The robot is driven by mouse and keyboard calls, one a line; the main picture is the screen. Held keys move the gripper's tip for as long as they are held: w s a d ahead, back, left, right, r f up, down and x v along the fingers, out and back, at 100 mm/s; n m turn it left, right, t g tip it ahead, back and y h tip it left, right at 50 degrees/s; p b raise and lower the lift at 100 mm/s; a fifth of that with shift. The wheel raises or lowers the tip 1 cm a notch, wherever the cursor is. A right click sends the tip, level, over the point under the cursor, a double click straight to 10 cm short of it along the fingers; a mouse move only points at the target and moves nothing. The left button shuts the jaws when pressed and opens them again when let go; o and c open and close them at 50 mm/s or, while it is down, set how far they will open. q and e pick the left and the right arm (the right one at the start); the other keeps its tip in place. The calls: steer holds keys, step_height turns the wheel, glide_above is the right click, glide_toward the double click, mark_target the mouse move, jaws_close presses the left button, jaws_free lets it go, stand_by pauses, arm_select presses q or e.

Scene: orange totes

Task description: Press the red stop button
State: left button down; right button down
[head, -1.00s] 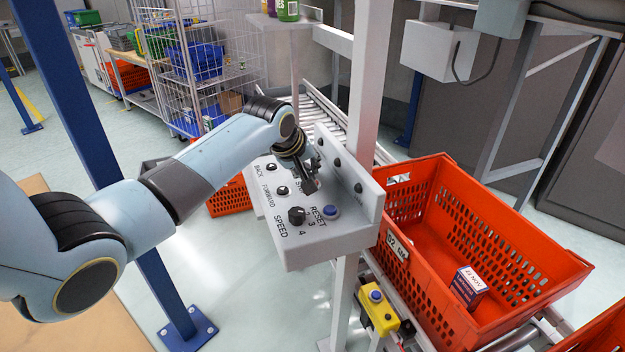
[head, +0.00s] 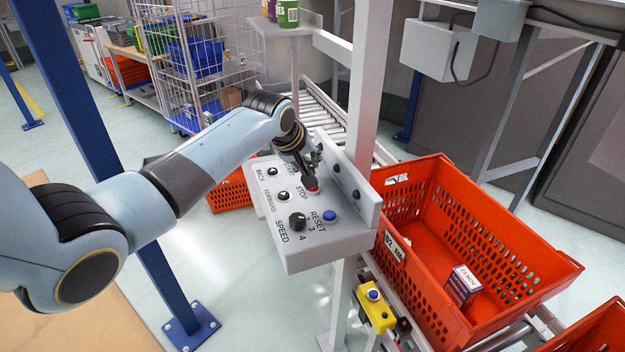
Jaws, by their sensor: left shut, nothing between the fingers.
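The grey control panel (head: 325,247) stands in the middle of the head view, with labels STOP, RESET, SPEED, FORWARD and BACK. The red stop button (head: 312,189) shows as a small red patch beside the STOP label, partly hidden by my left gripper. My left gripper (head: 310,182) is shut and empty, pointing down, with its tips right at the red button; I cannot tell whether they touch it. The blue reset button (head: 330,215) and the black speed knob (head: 297,221) sit nearer on the panel. My right gripper is not in view.
An orange tote (head: 480,235) with a small box (head: 462,286) in it stands right of the panel. A yellow box with a blue button (head: 376,309) hangs below. A grey post (head: 370,80) rises behind the panel. A blue post (head: 90,110) stands at left.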

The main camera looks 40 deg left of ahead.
arm_select(q)
step_height(320, 180, up, 3)
steer(key=shift+r+p, duration=0.2)
steer(key=shift+p, duration=1.05)
steer(key=shift+f, duration=0.1)
